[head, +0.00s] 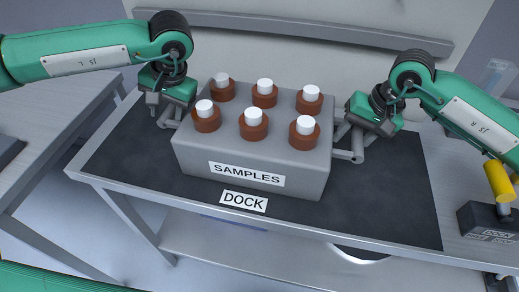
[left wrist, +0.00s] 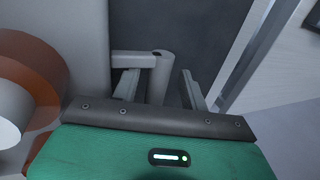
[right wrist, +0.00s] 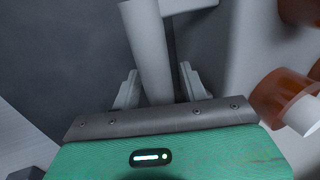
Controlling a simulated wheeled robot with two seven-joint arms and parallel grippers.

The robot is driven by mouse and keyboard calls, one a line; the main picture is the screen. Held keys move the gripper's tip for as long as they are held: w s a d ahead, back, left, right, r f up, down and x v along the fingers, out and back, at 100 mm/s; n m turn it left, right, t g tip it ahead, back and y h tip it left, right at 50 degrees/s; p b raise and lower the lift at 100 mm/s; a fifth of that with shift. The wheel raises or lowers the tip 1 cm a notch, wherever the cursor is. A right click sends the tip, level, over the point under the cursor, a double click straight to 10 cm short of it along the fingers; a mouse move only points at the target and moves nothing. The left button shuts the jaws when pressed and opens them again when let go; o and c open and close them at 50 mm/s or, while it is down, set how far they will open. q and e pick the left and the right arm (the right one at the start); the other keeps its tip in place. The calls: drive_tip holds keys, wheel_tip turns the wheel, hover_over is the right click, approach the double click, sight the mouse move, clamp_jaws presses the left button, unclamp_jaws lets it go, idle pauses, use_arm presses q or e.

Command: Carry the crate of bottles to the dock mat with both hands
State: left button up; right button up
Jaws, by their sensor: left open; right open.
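The grey crate (head: 200,160), labelled SAMPLES, stands level on the dark dock mat (head: 390,205), behind the DOCK label (head: 243,201). Several brown bottles with white caps (head: 252,122) stand upright in it. My left gripper (head: 163,108) is open at the crate's left side; in the left wrist view the grey handle bar (left wrist: 161,75) lies between its fingers, with a gap on each side. My right gripper (head: 354,136) is open at the right side; in the right wrist view the other handle bar (right wrist: 148,45) lies between its fingers. Hidden contact cannot be judged.
A dark block (head: 485,222) with a yellow-handled item (head: 499,181) stands at the table's right end. A grey rail (head: 310,30) runs along the back wall. Another table (head: 50,110) is at the left. The mat is bare right of the crate.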

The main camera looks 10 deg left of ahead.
use_arm(q)
drive_tip(key=v, duration=0.5)
use_arm(e)
drive_tip(key=shift+s+a+f, duration=0.1)
drive_tip(key=shift+s+f, duration=0.1)
drive_tip(key=shift+f, duration=0.15)
drive_tip(key=shift+r, duration=0.15)
use_arm(q)
drive_tip(key=shift+d+r, duration=0.1)
drive_tip(key=shift+r, duration=0.2)
use_arm(e)
drive_tip(key=v, duration=0.8)
drive_tip(key=shift+w+r, duration=0.15)
drive_tip(key=shift+r, duration=0.05)
